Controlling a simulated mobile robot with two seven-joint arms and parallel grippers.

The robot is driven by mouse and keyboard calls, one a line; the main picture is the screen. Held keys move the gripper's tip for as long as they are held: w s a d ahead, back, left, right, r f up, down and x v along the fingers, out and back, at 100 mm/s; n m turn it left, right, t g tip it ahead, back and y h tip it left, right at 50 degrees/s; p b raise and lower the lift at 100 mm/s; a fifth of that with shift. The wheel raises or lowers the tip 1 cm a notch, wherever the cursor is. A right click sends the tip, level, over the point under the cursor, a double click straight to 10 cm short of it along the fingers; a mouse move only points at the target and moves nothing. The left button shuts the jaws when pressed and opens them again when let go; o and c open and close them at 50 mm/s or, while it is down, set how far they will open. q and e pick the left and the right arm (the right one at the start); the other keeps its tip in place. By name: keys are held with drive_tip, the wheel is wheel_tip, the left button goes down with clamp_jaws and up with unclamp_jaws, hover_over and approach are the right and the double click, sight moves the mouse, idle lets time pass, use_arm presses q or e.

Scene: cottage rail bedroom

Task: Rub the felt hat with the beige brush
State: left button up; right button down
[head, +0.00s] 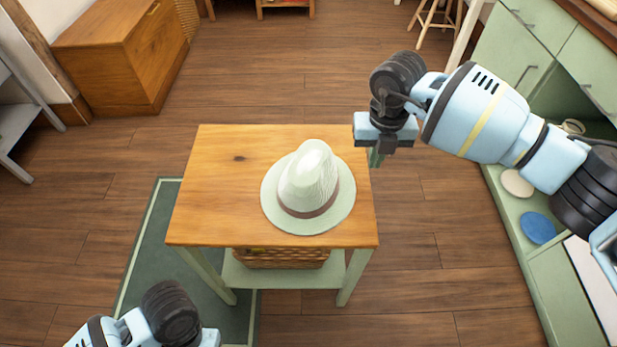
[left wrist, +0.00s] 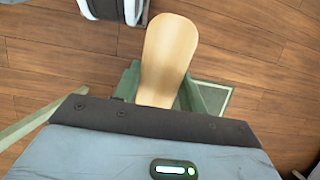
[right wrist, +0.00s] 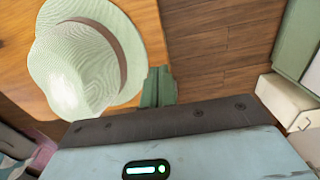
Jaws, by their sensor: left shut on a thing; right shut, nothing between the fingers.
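The pale felt hat (head: 313,180) with a brown band sits on the wooden top of the small table (head: 215,180). My right gripper (head: 376,157) is shut and empty beside the table's right edge, apart from the hat. The right wrist view shows the hat (right wrist: 85,60) to the left of the shut green fingers (right wrist: 158,88). My left gripper (left wrist: 165,98) is shut on the beige brush (left wrist: 168,50), whose smooth, rounded end points away from the wrist. In the head view only part of my left wrist shows at the bottom left; the brush is out of sight there.
A wicker basket (head: 280,258) stands on the table's lower shelf. A green rug (head: 150,260) lies under the table's left side. A green cabinet (head: 550,290) with a blue disc (head: 538,228) runs along the right. A wooden chest (head: 125,55) stands at the back left. The tabletop's left part is clear.

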use_arm(q)
drive_tip(key=shift+s+f+b, duration=0.15)
drive_tip(key=shift+f+b, duration=0.35)
drive_tip(key=shift+f, duration=0.05)
use_arm(e)
drive_tip(key=shift+f, duration=1.55)
idle(0.3)
